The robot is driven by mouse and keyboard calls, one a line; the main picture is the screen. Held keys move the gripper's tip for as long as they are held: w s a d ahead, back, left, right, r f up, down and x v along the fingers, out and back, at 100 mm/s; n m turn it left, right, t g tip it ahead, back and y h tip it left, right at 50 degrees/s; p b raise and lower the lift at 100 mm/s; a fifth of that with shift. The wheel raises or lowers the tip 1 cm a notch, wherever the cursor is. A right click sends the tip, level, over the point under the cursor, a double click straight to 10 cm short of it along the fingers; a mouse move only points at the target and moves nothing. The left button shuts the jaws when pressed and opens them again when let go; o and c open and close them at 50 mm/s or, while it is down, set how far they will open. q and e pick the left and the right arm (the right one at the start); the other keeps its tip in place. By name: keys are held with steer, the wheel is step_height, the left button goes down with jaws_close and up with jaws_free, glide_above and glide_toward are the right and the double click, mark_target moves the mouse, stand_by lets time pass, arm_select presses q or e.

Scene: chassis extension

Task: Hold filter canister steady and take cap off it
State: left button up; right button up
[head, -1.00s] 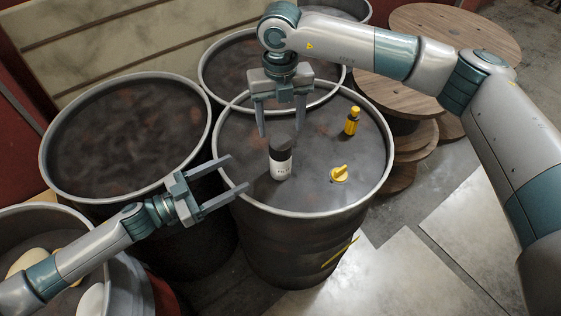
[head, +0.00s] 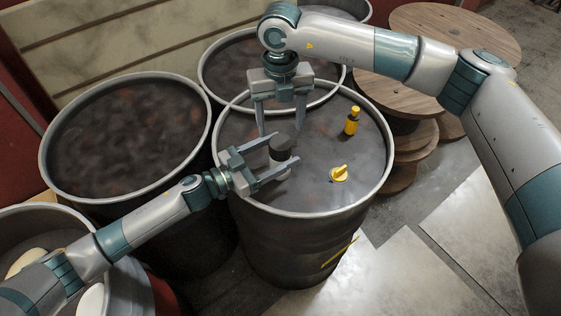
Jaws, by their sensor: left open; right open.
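The filter canister (head: 281,169) is white with a dark cap (head: 281,146) on top. It stands upright on the drum top (head: 322,196), and its lower part is partly hidden by my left gripper. My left gripper (head: 287,157) is open, coming from the left at a low height, with its two fingers on either side of the canister. I cannot tell whether they touch it. My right gripper (head: 282,128) is open and points down from above, its fingertips just above and around the cap's level, with no clear contact.
On the same drum stand a small yellow bottle with a dark label (head: 352,121) and a yellow knob-like piece (head: 340,174), both right of the canister. Other drums (head: 125,135) stand left and behind. Wooden spools (head: 455,40) are at the back right.

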mark_target(280, 141)
arm_select(q)
steer(key=shift+w+d, duration=0.15)
steer(key=shift+d, duration=0.2)
jaws_close()
arm_select(e)
steer(key=shift+f, duration=0.15)
stand_by(0.3)
steer(key=shift+f, duration=3.85)
